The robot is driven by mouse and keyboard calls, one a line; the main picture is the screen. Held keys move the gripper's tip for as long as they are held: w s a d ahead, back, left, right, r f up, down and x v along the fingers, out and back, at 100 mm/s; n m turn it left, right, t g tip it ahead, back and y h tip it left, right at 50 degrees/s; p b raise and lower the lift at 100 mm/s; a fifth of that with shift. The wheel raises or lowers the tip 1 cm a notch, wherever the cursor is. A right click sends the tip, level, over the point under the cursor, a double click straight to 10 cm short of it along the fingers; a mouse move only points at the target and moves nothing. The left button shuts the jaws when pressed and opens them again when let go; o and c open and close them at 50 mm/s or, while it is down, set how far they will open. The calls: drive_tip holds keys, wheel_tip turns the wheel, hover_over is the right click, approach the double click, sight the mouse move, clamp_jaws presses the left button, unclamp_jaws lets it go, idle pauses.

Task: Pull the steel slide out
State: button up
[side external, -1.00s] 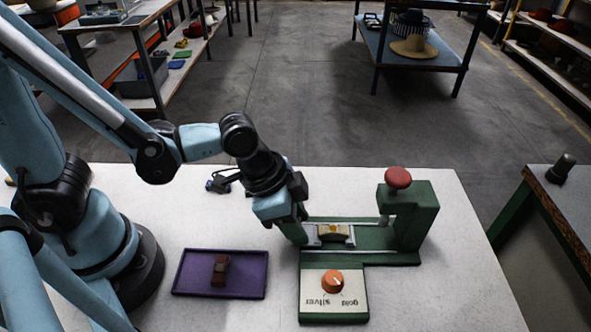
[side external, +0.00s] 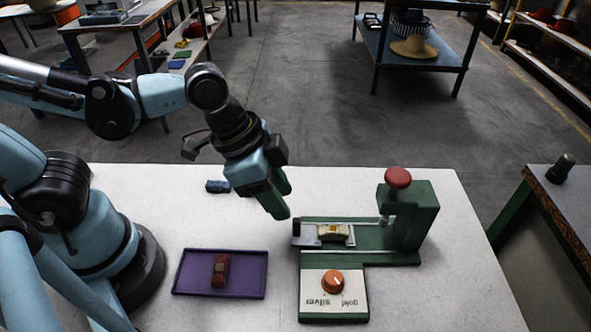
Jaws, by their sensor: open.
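The steel slide (side external: 309,240) lies on the green press (side external: 407,215), at the left end of its base and to the left of the press head. A dark handle (side external: 297,228) stands at the slide's left end. A tan piece with an orange-yellow mark (side external: 334,234) sits on the slide. My gripper (side external: 284,207) is open and empty. It is up and to the left of the slide, apart from the handle, with its fingers tilted down to the right.
A red knob (side external: 398,178) tops the press head. An orange dial (side external: 332,281) sits on a panel marked gold and silver. A purple tray (side external: 256,284) holds a dark red piece (side external: 220,270). A small dark blue object (side external: 217,186) lies behind. The table's right front is clear.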

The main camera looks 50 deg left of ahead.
drive_tip(key=shift+v, duration=2.35)
drive_tip(key=w+a+n+t+y, duration=0.3)
drive_tip(key=a+n, duration=0.6)
drive_tip(key=a, duration=0.3)
drive_tip(key=shift+w+a+t, duration=0.25)
drive_tip(key=shift+w+t, duration=0.25)
drive_tip(key=shift+w, duration=0.6)
